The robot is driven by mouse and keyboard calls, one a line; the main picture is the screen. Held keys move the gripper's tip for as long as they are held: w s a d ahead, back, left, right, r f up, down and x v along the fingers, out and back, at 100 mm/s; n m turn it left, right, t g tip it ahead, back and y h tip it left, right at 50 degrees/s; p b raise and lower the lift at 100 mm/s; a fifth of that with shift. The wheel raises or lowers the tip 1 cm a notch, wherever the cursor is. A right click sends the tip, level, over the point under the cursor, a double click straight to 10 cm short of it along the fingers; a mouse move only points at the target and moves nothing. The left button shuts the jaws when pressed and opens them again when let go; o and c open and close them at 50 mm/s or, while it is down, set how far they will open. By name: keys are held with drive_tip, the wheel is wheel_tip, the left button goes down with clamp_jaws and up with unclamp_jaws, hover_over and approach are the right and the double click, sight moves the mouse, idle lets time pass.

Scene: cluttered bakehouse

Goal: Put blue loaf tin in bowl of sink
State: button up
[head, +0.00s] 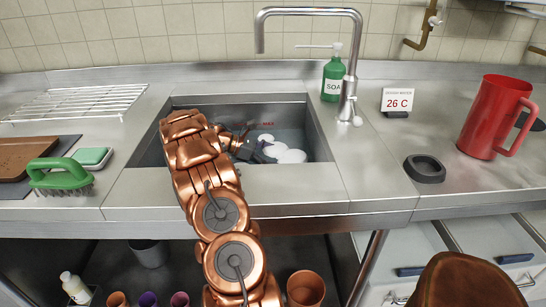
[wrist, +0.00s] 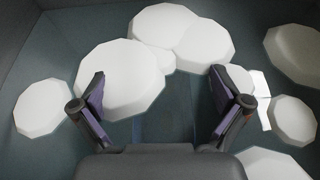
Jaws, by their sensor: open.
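The sink (head: 178,150) is a steel basin set in the counter, with several white, foam-like blobs (head: 290,156) inside. My gripper (head: 256,150) reaches down into the bowl, close to the blobs. In the wrist view my gripper (wrist: 159,85) is open, with its two fingers spread apart and no object held between them. White blobs (wrist: 120,80) lie beyond and around the fingers, over the dark blue-grey sink interior (wrist: 50,60). I cannot make out a blue loaf tin in either view. My arm hides part of the bowl in the head view.
A tap (head: 350,60) and green soap bottle (head: 332,78) stand behind the sink. A wire rack (head: 85,102), green brush (head: 60,176) and sponge (head: 91,157) lie left. A red jug (head: 492,118), dark ring-shaped holder (head: 425,168) and sign (head: 397,101) stand right.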

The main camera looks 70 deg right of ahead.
drive_tip(key=shift+r, duration=0.1)
drive_tip(key=p+v, duration=0.4)
drive_tip(key=v, duration=0.4)
drive_tip(key=shift+s+r+p, duration=0.2)
drive_tip(key=shift+r+p, duration=0.15)
drive_tip(key=shift+p, duration=0.05)
idle(0.4)
